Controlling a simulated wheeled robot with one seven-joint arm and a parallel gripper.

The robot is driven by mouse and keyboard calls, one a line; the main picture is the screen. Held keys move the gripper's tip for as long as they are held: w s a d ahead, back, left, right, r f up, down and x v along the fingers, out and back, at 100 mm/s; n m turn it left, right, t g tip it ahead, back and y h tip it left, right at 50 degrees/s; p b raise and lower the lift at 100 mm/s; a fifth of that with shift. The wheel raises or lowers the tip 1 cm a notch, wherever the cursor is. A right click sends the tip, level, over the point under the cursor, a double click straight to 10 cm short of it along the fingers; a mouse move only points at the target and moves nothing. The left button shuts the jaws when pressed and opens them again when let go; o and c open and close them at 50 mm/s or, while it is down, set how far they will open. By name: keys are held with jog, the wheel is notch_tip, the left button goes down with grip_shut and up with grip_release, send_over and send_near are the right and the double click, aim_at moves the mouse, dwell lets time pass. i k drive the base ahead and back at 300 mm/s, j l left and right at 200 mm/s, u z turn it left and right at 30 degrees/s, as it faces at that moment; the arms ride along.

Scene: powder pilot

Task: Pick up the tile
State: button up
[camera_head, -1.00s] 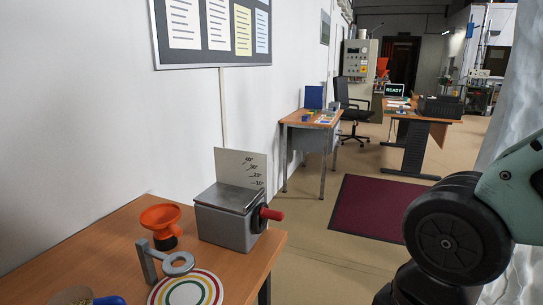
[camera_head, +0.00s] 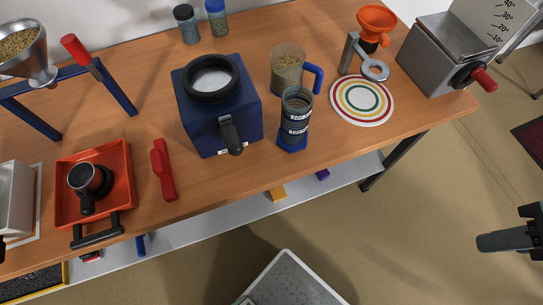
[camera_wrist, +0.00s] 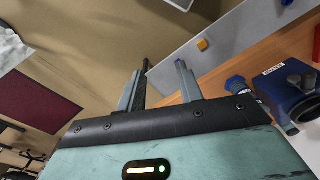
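I cannot tell which object is the tile. Small coloured pieces lie on the light shelf under the workbench: a yellow piece (camera_head: 277,193), a purple piece (camera_head: 322,174) and a blue piece (camera_head: 141,244).
The wooden workbench (camera_head: 330,140) carries a blue grinder (camera_head: 222,110), stacked dark rings (camera_head: 296,115), a beaker (camera_head: 287,70), an orange tray (camera_head: 120,165), a red tool (camera_head: 163,170) and a striped round mat (camera_head: 362,100). A grey crate-like top (camera_head: 290,282) is below. Floor right of it is clear.

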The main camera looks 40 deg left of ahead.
aim_at(278, 193)
jog(key=u, duration=1.5)
